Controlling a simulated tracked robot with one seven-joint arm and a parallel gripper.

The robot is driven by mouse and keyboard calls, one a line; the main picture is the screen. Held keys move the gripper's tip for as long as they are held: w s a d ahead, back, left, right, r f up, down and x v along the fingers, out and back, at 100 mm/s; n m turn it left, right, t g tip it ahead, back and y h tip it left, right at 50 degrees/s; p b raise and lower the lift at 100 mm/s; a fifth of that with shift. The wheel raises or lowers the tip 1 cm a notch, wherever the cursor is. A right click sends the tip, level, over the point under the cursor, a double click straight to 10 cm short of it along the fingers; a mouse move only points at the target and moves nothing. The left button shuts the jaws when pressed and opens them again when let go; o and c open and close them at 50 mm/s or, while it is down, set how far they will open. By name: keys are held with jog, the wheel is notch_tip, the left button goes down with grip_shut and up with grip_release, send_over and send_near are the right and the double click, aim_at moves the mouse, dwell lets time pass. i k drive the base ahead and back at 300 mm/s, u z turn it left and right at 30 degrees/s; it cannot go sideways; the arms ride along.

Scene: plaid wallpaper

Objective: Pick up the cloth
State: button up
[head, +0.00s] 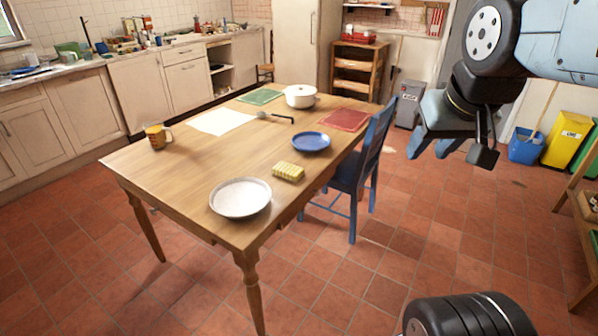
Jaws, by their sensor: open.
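A small yellow-and-white checked item (288,172), which looks like a folded cloth, lies on the wooden table (185,185) near its right front edge. It sits between a white plate (240,197) at the front and a blue plate (311,141) behind it. My gripper (450,153) is at the upper right, open and empty, with its fingers pointing down. It is in the air to the right of the table, well apart from the cloth. No part of the cloth is covered.
A blue chair (367,160) stands at the table's right side, between table and gripper. The table also holds a mug (156,137), a ladle (275,117), a white pot (300,96) and flat mats. The tiled floor in front is clear.

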aim_at(290, 172)
jog(key=u, duration=0.15)
jog(key=i, duration=0.9)
jog(key=z, duration=0.1)
